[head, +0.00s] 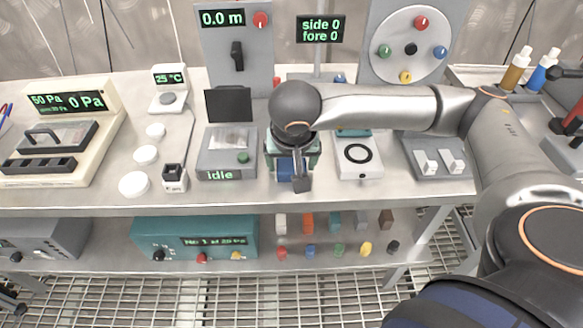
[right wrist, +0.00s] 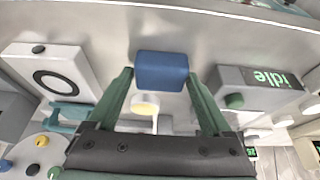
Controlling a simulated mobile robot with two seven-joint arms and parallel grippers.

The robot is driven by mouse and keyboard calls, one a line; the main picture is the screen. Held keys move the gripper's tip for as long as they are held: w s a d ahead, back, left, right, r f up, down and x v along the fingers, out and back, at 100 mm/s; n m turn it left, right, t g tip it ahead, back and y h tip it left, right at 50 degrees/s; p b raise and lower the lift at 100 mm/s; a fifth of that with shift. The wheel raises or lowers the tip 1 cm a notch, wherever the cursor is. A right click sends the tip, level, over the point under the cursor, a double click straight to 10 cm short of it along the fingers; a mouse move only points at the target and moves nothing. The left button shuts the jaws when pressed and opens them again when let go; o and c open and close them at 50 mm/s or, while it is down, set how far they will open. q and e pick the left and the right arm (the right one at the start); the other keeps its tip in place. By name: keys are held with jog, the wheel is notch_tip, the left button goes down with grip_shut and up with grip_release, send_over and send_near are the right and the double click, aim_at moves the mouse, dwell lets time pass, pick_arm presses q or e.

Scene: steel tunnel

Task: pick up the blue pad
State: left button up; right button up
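The blue pad (right wrist: 161,71) is a small rounded block on the steel bench top, seen in the right wrist view between my right fingertips. In the head view only a part of the blue pad (head: 284,165) shows, behind my right wrist and fingers. My right gripper (right wrist: 160,78) has its two green fingers spread, one on each side of the pad, with narrow gaps visible. In the head view my right gripper (head: 292,168) points down at the bench, partly hidden by its own arm. My left gripper is not in view.
A grey box reading "idle" (head: 218,174) stands close left of my right gripper. A white box with a black ring (head: 357,166) stands close on the right. A yellow-topped piece (right wrist: 145,105) shows beyond the pad in the wrist view. The bench front edge is clear.

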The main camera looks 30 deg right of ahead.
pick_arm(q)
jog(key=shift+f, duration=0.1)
pick_arm(e)
jog(key=c, duration=1.1)
jog(key=shift+r, duration=0.1)
jog(key=shift+r, duration=0.25)
notch_tip(320, 180, up, 2)
jog(key=shift+r, duration=0.1)
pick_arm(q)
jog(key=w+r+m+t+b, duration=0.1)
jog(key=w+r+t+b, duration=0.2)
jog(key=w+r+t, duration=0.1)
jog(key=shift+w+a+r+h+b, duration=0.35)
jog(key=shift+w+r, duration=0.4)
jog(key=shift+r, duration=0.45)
pick_arm(e)
jog(key=s+a+r, duration=0.2)
jog(key=s+r, duration=0.8)
jog(key=s, duration=0.3)
jog(key=shift+s+a, duration=0.15)
jog(key=shift+s, duration=0.25)
